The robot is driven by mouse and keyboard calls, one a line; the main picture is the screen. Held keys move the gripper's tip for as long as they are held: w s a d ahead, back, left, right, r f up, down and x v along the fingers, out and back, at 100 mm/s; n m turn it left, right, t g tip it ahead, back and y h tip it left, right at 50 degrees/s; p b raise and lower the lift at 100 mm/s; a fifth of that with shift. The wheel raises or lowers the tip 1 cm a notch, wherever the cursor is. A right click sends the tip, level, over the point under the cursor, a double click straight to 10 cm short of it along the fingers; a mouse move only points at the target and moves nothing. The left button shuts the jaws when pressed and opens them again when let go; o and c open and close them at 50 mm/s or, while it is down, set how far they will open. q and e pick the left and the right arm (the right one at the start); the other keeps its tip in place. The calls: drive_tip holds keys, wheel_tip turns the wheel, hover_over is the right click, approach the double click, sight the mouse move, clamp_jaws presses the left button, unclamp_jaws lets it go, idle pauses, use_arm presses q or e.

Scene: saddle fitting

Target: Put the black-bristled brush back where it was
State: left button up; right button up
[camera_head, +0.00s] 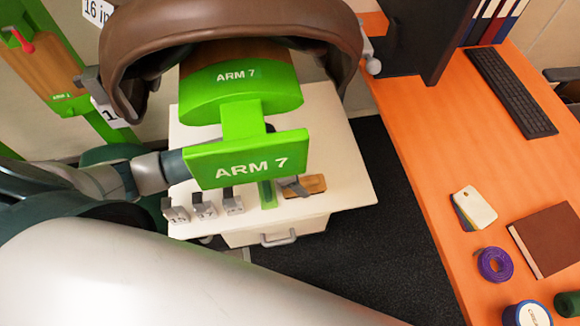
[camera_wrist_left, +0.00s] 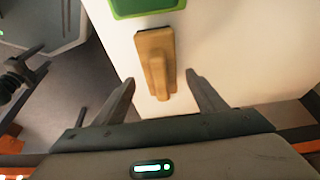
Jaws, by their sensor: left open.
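A wooden brush (camera_head: 306,186) lies on the white cabinet top, right of a green strip (camera_head: 267,194). In the left wrist view the brush (camera_wrist_left: 154,45) lies ahead, its handle pointing back between my fingertips. Its bristles are hidden apart from a dark edge, so I cannot tell their colour. My left gripper (camera_wrist_left: 160,78) is open, with one finger on each side of the handle and no clear contact. In the head view the left gripper (camera_head: 292,186) is partly hidden behind the green ARM 7 sign (camera_head: 246,160). My right gripper is out of view.
A brown saddle (camera_head: 230,25) sits above a green ARM 7 holder (camera_head: 240,95) over the cabinet (camera_head: 345,165). Several grey numbered blocks (camera_head: 205,207) stand along the cabinet's front edge. The orange desk (camera_head: 425,125) at right holds a keyboard (camera_head: 510,92), brown book (camera_head: 550,240) and purple roll (camera_head: 494,264).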

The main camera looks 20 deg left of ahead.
use_arm(q)
drive_tip(key=v, duration=0.8)
drive_tip(key=shift+s+a+r, duration=0.15)
drive_tip(key=shift+r, duration=0.15)
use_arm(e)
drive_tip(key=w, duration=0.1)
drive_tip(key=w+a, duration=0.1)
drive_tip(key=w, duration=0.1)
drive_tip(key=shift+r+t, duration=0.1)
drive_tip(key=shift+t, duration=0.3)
